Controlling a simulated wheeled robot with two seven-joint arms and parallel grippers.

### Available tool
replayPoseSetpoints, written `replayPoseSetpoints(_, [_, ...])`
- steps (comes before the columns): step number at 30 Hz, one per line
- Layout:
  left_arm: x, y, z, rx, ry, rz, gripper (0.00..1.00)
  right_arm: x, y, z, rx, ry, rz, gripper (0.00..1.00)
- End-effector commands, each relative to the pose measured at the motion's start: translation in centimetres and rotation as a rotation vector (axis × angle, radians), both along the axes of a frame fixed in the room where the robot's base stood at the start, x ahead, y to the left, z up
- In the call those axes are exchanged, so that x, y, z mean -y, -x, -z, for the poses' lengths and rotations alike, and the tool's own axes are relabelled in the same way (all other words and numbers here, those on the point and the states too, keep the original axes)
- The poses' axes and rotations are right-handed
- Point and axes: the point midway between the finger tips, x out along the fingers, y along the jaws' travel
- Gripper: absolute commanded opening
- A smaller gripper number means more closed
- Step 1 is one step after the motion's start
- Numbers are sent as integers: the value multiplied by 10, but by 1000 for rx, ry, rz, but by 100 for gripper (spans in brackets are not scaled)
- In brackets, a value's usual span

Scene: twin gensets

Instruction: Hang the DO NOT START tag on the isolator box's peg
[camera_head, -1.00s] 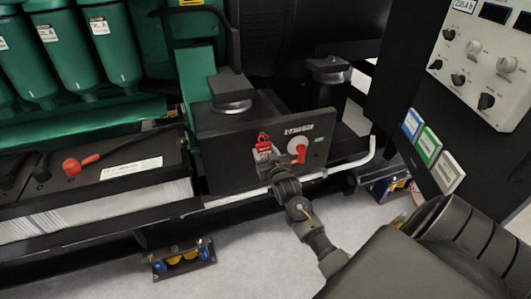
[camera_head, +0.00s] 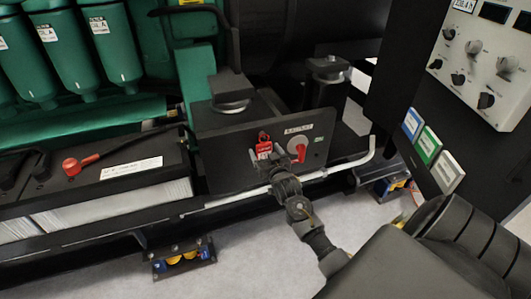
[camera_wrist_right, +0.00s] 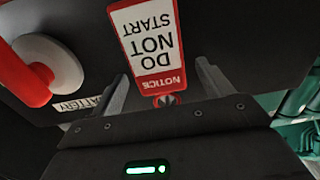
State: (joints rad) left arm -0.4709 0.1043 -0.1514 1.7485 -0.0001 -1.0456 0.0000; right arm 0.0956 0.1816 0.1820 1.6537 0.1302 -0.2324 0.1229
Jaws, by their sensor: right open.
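The red and white DO NOT START tag (camera_head: 263,148) is at the front of the dark isolator box (camera_head: 230,178), left of its red rotary handle (camera_head: 299,151). In the right wrist view the tag (camera_wrist_right: 150,45) appears upside down, flat near the panel. A round dark peg end (camera_wrist_right: 166,101) shows at its NOTICE end, and the tag appears to hang on it. My right gripper (camera_head: 267,156) is open, with its fingers (camera_wrist_right: 164,86) on either side of the tag's NOTICE end, apart from it. My left gripper is out of view.
A battery tray (camera_head: 120,185) with a red terminal cap lies left of the box. A pale pipe (camera_head: 345,165) runs along the box's lower edge. A control panel (camera_head: 480,60) stands at the right.

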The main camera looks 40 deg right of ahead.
Motion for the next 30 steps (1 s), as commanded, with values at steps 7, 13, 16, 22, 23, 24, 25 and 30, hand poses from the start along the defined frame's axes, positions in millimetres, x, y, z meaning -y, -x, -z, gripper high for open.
replayPoseSetpoints(7, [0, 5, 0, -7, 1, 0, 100, -3, 8, 1, -2, -1, 0, 79])
replayPoseSetpoints(13, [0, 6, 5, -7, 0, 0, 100, -15, 43, 1, -3, -1, 0, 79])
replayPoseSetpoints(16, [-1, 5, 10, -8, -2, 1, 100, -22, 62, 1, -3, -2, -1, 79])
replayPoseSetpoints(22, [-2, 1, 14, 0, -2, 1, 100, -31, 91, 0, -1, 0, -1, 79])
replayPoseSetpoints(23, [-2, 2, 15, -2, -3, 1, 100, -32, 93, 0, -1, -1, -1, 79])
replayPoseSetpoints(24, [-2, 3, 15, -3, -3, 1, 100, -33, 96, 0, -1, -1, 0, 79])
replayPoseSetpoints(25, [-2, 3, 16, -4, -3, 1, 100, -34, 98, 0, -1, 0, 0, 79])
replayPoseSetpoints(30, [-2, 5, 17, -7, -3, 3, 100, -35, 102, 0, 0, 0, 0, 79])
